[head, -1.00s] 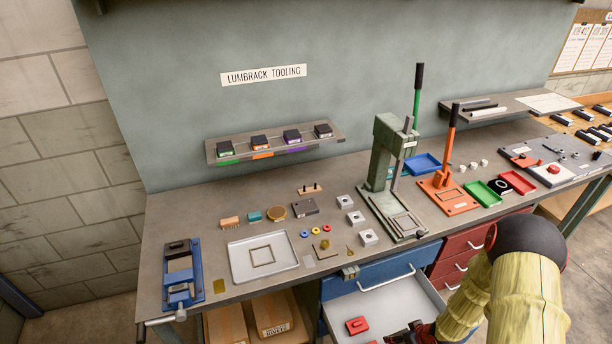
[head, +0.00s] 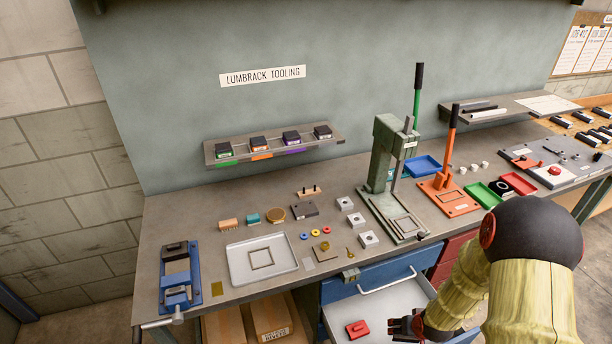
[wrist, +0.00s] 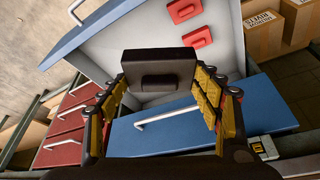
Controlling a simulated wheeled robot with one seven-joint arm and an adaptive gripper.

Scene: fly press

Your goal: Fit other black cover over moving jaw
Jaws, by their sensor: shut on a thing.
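My gripper (wrist: 163,100) is shut on a black cover (wrist: 160,63), a flat block with a raised lug, held between the yellow-padded fingers. In the head view my gripper (head: 405,326) is low, over the open drawer; the cover is hard to make out there. The blue vise (head: 196,282) lies at the bench's left end, far left of my gripper. Another black cover (head: 174,248) sits on its far jaw. The near, moving jaw (head: 177,292) shows blue and grey with no black cover, with the screw handle (head: 160,323) in front.
The open drawer (wrist: 235,30) holds red pieces (head: 357,328). Between the drawer and vise lie a white tray (head: 240,276), washers and small blocks. A green press (head: 392,170) and an orange press (head: 445,190) stand upright. A shelf (head: 275,150) hangs behind.

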